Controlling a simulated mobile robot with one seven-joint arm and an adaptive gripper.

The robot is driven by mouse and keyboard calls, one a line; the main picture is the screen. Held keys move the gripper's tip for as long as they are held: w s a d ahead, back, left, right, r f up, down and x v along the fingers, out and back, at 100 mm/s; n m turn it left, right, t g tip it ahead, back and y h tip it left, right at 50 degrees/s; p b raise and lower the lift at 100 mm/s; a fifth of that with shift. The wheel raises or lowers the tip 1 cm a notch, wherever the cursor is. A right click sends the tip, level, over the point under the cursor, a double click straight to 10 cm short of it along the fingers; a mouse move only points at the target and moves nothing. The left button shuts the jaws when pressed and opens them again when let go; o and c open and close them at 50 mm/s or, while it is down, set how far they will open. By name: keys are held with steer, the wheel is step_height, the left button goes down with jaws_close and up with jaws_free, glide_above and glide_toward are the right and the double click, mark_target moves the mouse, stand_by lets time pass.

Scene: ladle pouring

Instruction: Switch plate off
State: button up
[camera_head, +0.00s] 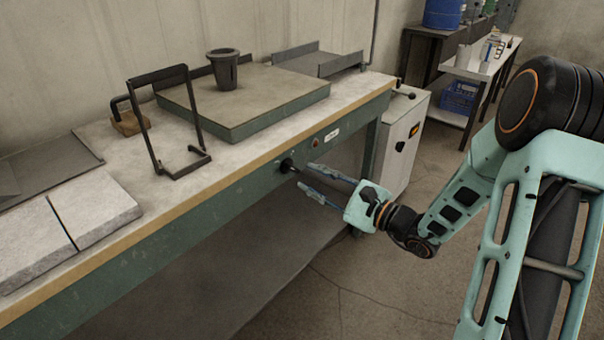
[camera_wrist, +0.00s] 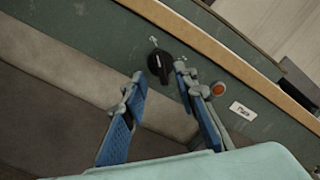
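The switch is a black rotary knob (camera_head: 287,165) with a white mark, set on the green front panel of the workbench. It also shows in the wrist view (camera_wrist: 157,61). An orange-red indicator light (camera_head: 316,142) and a white label (camera_head: 332,134) reading "Plate" sit to its right. My gripper (camera_head: 305,175) is open and empty, just in front of the knob. In the wrist view the knob appears between the two blue fingertips. I cannot tell whether they touch it. The plate (camera_head: 250,125) is a thick green-sided slab on the bench.
A dark cup-shaped vessel (camera_head: 224,75) stands on the plate. A black metal frame (camera_head: 183,170) stands on the worktop to the left, near pale stone slabs (camera_head: 92,208). A light cabinet (camera_head: 405,140) stands beyond the bench's right end. The space below the bench front is open.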

steer(key=v, duration=0.7)
steer(key=shift+s+d, duration=0.15)
steer(key=shift+d, duration=0.05)
